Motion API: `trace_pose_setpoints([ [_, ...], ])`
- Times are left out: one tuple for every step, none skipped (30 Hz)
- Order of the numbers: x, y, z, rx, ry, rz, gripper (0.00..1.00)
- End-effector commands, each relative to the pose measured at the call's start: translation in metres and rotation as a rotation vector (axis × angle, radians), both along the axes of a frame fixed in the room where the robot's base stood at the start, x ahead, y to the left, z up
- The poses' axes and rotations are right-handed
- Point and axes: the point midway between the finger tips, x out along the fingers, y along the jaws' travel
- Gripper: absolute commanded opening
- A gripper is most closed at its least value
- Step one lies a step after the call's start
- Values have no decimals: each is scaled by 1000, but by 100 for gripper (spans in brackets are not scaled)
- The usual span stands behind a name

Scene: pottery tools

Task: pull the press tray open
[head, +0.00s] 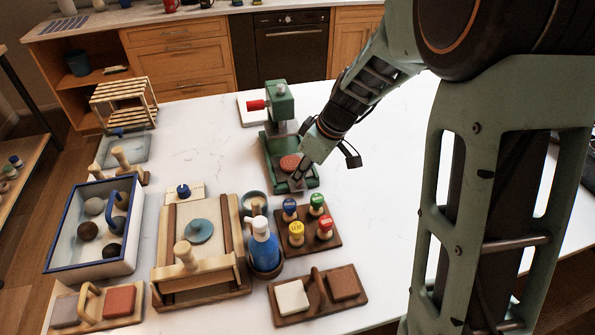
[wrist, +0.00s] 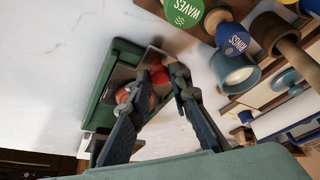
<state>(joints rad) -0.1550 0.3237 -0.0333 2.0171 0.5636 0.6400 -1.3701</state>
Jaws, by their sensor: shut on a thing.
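The green press (head: 281,105) stands at the back middle of the table, with a red handle on its left side. Its press tray (head: 275,158) is at the front of the press and bears an orange-red disc (head: 289,163). My gripper (head: 296,182) is at the tray's front end and hides part of it. In the wrist view the fingers of my gripper (wrist: 162,76) are shut on a red knob (wrist: 158,75) at the tray's end. The tray's green rim (wrist: 98,100) shows there, with the disc (wrist: 121,96) partly behind one finger.
A rack of coloured stamps (head: 332,240) stands just in front of the press. A blue bottle (head: 264,247), a wooden slab board (head: 160,250) and a blue-rimmed bin (head: 65,265) are to the left. The table right of the press is clear up to my arm.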

Motion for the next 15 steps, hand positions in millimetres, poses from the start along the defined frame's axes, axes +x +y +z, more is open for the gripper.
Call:
trace_pose_setpoints([
  [-1,-1,0,0,-3,-1,0],
  [-1,-1,0,0,-3,-1,0],
  [-2,-2,0,-1,-2,-1,0],
  [-2,-1,1,-1,-2,-1,0],
  [-2,-2,1,-1,-2,-1,0],
  [-2,-1,1,-1,-2,-1,0],
  [-2,-1,1,-1,-2,-1,0],
  [-2,-1,1,-1,-2,-1,0],
  [-2,-1,1,-1,-2,-1,0],
  [-2,-2,1,-1,-2,-1,0],
  [-2,-1,1,-1,-2,-1,19],
  [-2,-1,1,-1,-2,-1,23],
  [-2,-1,1,-1,-2,-1,27],
  [-2,-1,1,-1,-2,-1,30],
  [-2,-1,1,-1,-2,-1,34],
])
